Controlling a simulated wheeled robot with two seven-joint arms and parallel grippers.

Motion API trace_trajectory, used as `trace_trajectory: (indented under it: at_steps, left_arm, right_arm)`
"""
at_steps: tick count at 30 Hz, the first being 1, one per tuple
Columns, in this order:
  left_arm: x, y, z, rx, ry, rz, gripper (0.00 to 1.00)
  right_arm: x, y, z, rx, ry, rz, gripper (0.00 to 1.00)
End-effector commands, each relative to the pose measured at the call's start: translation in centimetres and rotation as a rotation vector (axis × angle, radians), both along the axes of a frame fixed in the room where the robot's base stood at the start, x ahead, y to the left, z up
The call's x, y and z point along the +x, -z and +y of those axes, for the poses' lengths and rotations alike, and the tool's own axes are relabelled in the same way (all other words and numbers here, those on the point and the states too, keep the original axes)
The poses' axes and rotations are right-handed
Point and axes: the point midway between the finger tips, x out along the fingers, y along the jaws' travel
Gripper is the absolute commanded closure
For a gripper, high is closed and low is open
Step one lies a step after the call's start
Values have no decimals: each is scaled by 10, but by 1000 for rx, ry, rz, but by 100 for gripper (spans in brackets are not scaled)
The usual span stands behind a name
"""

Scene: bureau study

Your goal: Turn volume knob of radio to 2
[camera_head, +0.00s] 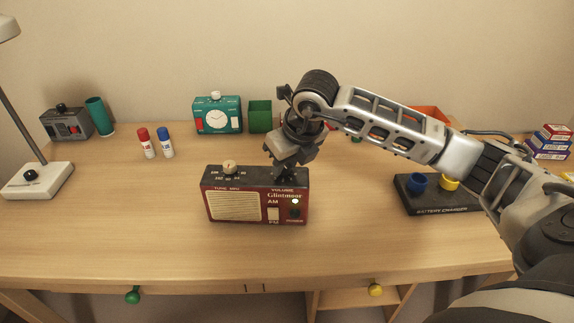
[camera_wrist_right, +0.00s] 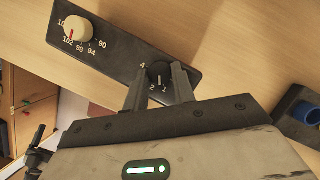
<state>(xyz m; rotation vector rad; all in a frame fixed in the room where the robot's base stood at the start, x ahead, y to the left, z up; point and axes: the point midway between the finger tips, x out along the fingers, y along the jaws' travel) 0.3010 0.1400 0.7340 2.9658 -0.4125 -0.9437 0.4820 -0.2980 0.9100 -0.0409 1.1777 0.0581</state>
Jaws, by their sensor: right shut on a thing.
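The red radio (camera_head: 238,205) stands on the desk, its cream speaker grille facing me. Its black top panel shows in the right wrist view (camera_wrist_right: 112,55). My right gripper (camera_head: 287,170) reaches down onto the right end of the radio's top. In the right wrist view my gripper (camera_wrist_right: 160,82) is shut on the small black volume knob (camera_wrist_right: 160,70), one finger on each side. The numbers 4, 2 and 1 show around the knob; the fingers hide others. A pale mark on the knob seems to point towards the 2 and 1. My left gripper is out of view.
The cream tuning knob (camera_head: 229,167) is on the radio's top left. A battery charger (camera_head: 440,200) stands to the right. The desk in front of the radio is clear.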

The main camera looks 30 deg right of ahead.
Motion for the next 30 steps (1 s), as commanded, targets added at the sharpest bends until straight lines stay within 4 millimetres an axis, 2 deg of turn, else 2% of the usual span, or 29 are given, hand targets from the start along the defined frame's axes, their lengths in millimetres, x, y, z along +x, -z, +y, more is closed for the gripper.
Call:
trace_trajectory:
  at_steps: [15,30]
  left_arm:
    - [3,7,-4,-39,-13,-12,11]
    - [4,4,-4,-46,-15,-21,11]
  right_arm:
    - [2,-1,5,4,404,-4,97]
    - [2,-2,5,4,527,-4,97]
